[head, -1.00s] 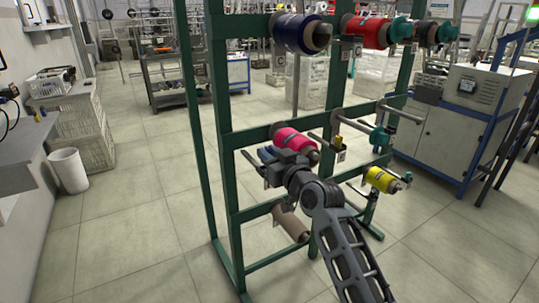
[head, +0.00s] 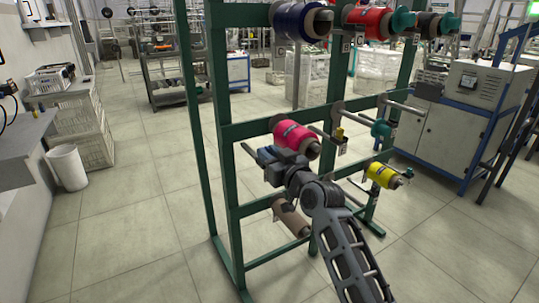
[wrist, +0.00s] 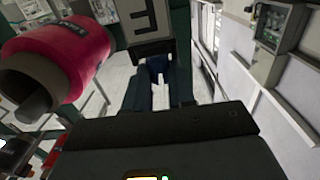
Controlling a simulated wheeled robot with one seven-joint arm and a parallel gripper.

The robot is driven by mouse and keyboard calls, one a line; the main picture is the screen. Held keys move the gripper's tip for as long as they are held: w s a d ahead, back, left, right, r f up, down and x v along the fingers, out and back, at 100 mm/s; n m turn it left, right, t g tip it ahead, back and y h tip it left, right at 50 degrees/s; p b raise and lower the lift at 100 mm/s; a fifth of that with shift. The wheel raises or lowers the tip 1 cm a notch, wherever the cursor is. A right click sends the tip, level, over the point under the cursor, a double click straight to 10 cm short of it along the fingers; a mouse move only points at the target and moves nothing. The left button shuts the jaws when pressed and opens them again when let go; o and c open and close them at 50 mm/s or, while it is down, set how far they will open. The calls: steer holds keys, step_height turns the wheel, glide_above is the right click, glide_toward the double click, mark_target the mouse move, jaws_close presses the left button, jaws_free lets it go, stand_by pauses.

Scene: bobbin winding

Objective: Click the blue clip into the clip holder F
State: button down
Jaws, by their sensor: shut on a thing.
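My gripper (wrist: 157,92) is shut on the blue clip (wrist: 157,64); only a small dark blue part of the clip shows between the fingertips. A grey letter plate (wrist: 140,20) is just above the fingertips in the wrist view. Its letter is upside down and cut by the frame edge, so I cannot tell E from F. The clip holder itself is not clearly visible, and I cannot tell whether the clip touches it. In the head view my gripper (head: 262,158) is at the rack's left middle level, in front of and just below the pink spool (head: 297,138). The clip cannot be made out there.
The green rack (head: 222,190) carries a blue spool (head: 300,20), a red spool (head: 368,22) and a yellow spool (head: 382,175). A brown bare tube (head: 290,218) is below my gripper. The pink spool (wrist: 62,55) is close on the left in the wrist view. Open floor surrounds the rack.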

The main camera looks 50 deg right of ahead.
steer(key=c, duration=0.9)
jaws_free()
steer(key=shift+o, duration=0.2)
steer(key=v, duration=0.8)
steer(key=shift+w, duration=0.1)
